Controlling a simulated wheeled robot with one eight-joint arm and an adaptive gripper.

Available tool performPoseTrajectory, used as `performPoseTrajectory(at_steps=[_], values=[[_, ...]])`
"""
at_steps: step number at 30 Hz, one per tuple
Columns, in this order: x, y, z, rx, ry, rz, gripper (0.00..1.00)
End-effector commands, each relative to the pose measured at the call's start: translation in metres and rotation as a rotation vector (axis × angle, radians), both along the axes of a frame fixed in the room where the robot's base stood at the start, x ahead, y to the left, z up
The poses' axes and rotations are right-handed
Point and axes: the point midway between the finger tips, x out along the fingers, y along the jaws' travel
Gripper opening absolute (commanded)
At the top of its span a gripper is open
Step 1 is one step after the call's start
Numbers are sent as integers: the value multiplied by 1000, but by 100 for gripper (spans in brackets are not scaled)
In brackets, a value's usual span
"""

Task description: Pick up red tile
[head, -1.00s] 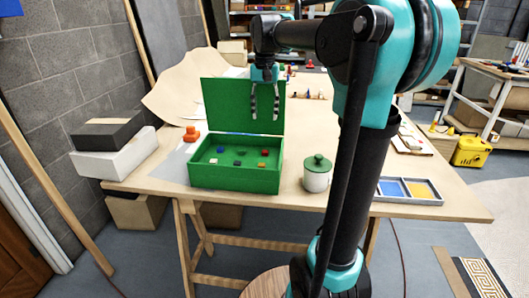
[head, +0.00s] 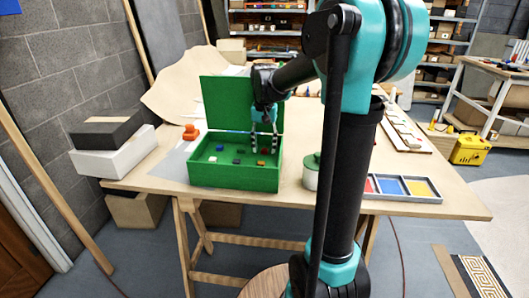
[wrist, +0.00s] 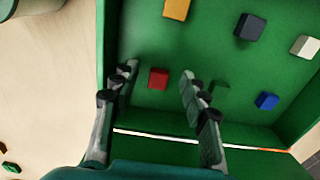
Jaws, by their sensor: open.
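The red tile (wrist: 158,78) lies flat on the floor of the open green box (head: 235,180). In the wrist view it sits between the two fingers of my gripper (wrist: 159,74), with a gap on each side. In the head view my gripper (head: 264,150) is open and points down into the box's back right part, in front of the raised lid (head: 226,100). The red tile (head: 265,150) shows small between the fingertips. The fingers do not touch it; their exact height above the floor is hard to tell.
The box also holds a blue tile (wrist: 267,100), an orange tile (wrist: 176,9), a dark grey tile (wrist: 250,27), a white tile (wrist: 305,46) and a green tile (wrist: 218,90). A green-lidded jar (head: 311,172) and a sectioned tray (head: 405,198) stand to the right.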

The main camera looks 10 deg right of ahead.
Motion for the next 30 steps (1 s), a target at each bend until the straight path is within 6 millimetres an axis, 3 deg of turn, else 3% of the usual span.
performPoseTrajectory(at_steps=[10,20,30], values=[[0,0,-8,0,0,0,44],[0,0,-7,0,0,0,4],[0,0,-5,0,0,0,4]])
